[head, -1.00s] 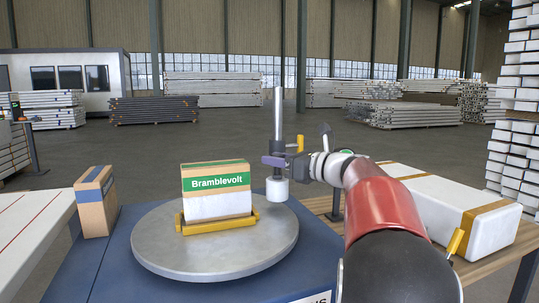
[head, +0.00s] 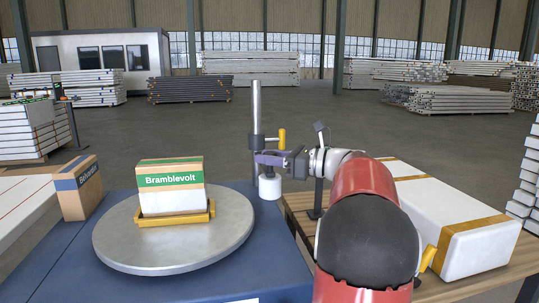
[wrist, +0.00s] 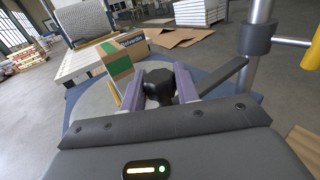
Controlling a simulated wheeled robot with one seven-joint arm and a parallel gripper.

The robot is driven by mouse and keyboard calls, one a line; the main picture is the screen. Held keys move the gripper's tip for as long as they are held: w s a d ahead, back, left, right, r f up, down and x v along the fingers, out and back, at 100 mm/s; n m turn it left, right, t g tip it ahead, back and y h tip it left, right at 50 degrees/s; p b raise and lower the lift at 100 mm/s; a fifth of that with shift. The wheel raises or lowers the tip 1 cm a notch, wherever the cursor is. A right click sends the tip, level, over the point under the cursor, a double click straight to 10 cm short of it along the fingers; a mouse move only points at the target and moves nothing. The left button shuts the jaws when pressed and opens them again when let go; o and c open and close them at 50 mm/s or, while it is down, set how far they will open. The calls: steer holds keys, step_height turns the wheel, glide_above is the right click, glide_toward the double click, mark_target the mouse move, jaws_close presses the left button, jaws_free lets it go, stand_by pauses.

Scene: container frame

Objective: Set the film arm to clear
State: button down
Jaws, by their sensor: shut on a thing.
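The film arm's upright grey post (head: 257,110) stands behind the right side of the turntable. A dark collar and a yellow handle (head: 282,138) are on it. In the wrist view, a dark bar (wrist: 224,76) runs from beside the post (wrist: 262,25) to a black knob (wrist: 158,86). My gripper (head: 264,158) is shut on this knob between its purple fingers (wrist: 160,88). A white roll (head: 270,187) hangs just below my gripper, to the right of the turntable. The bar is mostly hidden in the head view.
A Bramblevolt box (head: 170,182) sits in a yellow holder (head: 175,214) on the round grey turntable (head: 120,247). A brown carton (head: 78,188) stands at left. A long white package (head: 470,240) lies on the wooden bench at right, near my arm.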

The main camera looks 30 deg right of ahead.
steer(key=shift+d, duration=0.2)
steer(key=c, duration=1.3)
jaws_free()
steer(key=shift+c, duration=0.2)
steer(key=v, duration=0.8)
